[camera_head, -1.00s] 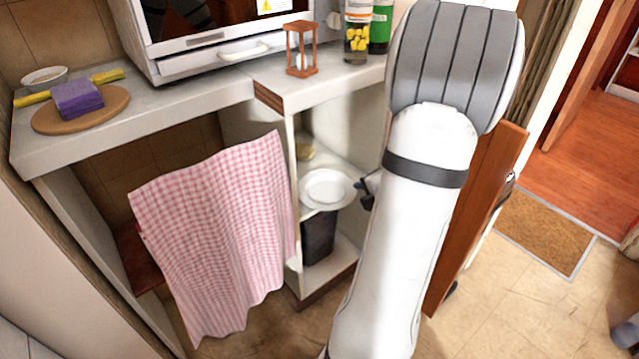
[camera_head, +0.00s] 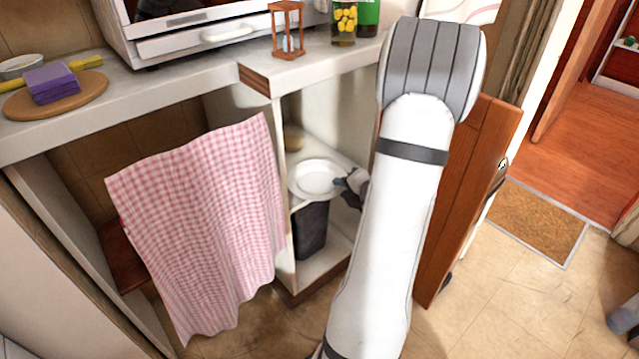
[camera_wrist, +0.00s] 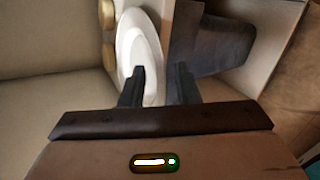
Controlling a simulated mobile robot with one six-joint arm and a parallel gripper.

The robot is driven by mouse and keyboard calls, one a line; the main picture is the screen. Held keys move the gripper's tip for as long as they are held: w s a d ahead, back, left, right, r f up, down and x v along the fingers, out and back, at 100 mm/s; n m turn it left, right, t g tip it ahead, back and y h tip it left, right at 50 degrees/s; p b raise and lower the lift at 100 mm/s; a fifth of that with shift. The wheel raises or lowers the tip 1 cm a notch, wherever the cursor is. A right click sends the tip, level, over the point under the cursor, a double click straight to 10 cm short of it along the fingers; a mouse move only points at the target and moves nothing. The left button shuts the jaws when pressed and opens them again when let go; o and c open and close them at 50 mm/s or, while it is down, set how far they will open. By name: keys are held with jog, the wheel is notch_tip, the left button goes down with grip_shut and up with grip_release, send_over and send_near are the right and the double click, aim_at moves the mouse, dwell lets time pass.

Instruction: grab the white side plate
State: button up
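The white side plate (camera_head: 315,177) lies in the open cabinet under the counter, at the level of its upper shelf, above a dark bin. My gripper (camera_head: 345,184) is at the plate's right rim in the head view, partly hidden by my forearm. In the wrist view the plate (camera_wrist: 142,45) shows nearly edge-on. My two dark fingers (camera_wrist: 160,82) are apart, with the left one overlapping the plate's face and the plate's near edge in the gap. I cannot tell whether a finger touches it.
A pink checked cloth (camera_head: 205,220) hangs left of the cabinet opening. The open wooden door (camera_head: 460,200) stands right of my arm. The dark bin (camera_head: 311,228) is below the plate. An hourglass (camera_head: 287,30) and bottles stand on the counter above.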

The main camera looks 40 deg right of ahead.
jog(key=shift+c, duration=0.3)
grip_shut()
jog(key=shift+r, duration=0.1)
